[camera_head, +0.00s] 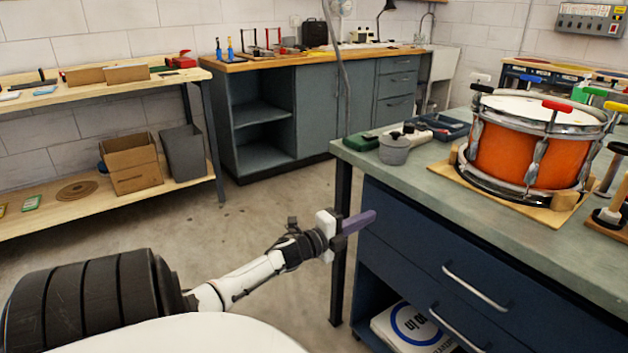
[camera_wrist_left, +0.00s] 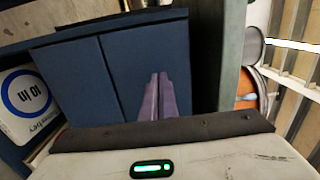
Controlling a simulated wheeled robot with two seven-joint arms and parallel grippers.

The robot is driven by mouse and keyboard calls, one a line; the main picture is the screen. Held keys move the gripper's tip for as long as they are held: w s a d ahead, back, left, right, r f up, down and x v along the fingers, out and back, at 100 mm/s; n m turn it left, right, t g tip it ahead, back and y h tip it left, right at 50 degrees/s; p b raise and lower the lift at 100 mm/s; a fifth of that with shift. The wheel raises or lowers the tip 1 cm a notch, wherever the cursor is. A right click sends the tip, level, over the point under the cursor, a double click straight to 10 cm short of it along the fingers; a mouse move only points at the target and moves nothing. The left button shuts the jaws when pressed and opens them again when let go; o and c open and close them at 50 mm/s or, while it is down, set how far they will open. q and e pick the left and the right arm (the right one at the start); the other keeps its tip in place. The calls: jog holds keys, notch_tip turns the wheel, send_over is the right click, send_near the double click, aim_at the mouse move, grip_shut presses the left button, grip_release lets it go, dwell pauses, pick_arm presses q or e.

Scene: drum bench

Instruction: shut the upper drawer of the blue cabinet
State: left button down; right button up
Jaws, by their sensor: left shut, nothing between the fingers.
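The blue cabinet (camera_head: 372,268) stands under the bench at the right of the head view. Its upper drawer (camera_head: 410,262) has a dark blue front and a silver bar handle (camera_head: 475,286). I cannot tell how far this drawer stands out. The front also fills the middle of the left wrist view (camera_wrist_left: 140,62), turned sideways. My left gripper (camera_head: 373,217) is shut and empty, its purple fingers together near the far left end of the drawer front. In the left wrist view the fingers (camera_wrist_left: 155,95) overlap the front; contact is unclear. My right gripper is not in view.
A lower drawer handle (camera_head: 457,328) sits below, above an open shelf with a white box (camera_head: 408,332). The bench top (camera_head: 440,205) holds an orange drum (camera_head: 530,150) and a grey pot (camera_head: 394,149). A bench leg (camera_head: 341,245) stands just behind my gripper. Left floor is clear.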

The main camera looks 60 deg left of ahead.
pick_arm(q)
jog(key=s+d+p, duration=0.1)
jog(key=s, duration=0.9)
jog(key=shift+s, duration=0.4)
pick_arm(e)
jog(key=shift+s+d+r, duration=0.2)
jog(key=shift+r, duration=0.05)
pick_arm(q)
jog(key=shift+f, duration=0.1)
jog(key=s+d+f+n+g+p, duration=0.2)
jog(key=d+f+n+p, duration=0.15)
jog(key=d, duration=0.55)
jog(key=s+d+f+n+g+p, duration=0.2)
jog(key=d+f+n, duration=0.3)
jog(key=d, duration=0.4)
jog(key=s+d+n+g+h+p, duration=0.2)
jog(key=s+d, duration=0.3)
jog(key=d, duration=0.7)
jog(key=s+d+f+n+g+h+p, duration=0.1)
jog(key=s+d+n+g+h+p, duration=0.1)
jog(key=d, duration=1)
jog(key=s+n+g, duration=0.1)
jog(key=s+n, duration=0.1)
jog(key=shift+s+d, duration=0.25)
jog(key=shift+s, duration=0.15)
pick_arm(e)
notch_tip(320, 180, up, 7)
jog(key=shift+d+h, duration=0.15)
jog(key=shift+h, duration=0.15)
